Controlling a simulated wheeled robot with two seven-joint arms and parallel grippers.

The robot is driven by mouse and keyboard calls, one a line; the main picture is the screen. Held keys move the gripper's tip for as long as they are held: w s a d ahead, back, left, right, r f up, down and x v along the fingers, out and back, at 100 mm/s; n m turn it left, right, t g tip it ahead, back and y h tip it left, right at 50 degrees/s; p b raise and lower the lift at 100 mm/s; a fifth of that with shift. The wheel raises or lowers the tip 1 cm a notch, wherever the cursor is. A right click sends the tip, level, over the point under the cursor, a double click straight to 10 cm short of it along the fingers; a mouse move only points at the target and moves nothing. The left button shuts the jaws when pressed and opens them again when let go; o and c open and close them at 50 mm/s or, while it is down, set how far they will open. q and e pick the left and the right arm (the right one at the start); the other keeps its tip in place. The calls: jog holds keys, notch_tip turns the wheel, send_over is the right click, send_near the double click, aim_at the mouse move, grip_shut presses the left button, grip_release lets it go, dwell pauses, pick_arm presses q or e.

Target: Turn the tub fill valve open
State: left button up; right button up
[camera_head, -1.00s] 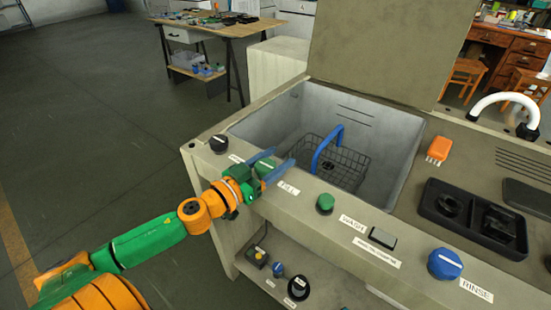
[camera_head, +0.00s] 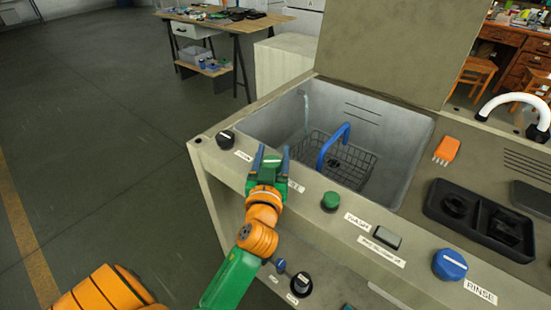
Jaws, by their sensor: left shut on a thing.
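The tub fill valve (camera_head: 271,159) is a dark green knob with a pale line on top, on the front ledge of the grey tub (camera_head: 398,150), beside the partly covered FILL label (camera_head: 297,187). My left gripper (camera_head: 271,161) is shut on it, one blue finger on each side. The gripper hides much of the valve. A thin pale vertical streak (camera_head: 306,114), which looks like running water, shows against the tub's back left wall. A wire basket (camera_head: 350,160) with a blue handle stands in the tub. My right gripper is not in view.
On the same ledge are a black knob (camera_head: 225,138), a green button (camera_head: 331,201), a dark rocker switch (camera_head: 387,237) and a blue RINSE knob (camera_head: 449,264). A black tray (camera_head: 435,205) lies to the right. The floor at left is clear.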

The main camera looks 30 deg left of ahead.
pick_arm(q)
jog(key=shift+a+n+g+y+b, duration=0.1)
jog(key=shift+n+g+y+b, duration=0.2)
jog(key=shift+n+y+b, duration=0.15)
jog(key=shift+s+y, duration=0.1)
jog(key=shift+y, duration=0.15)
jog(key=o, duration=1.4)
jog(key=shift+c, duration=0.2)
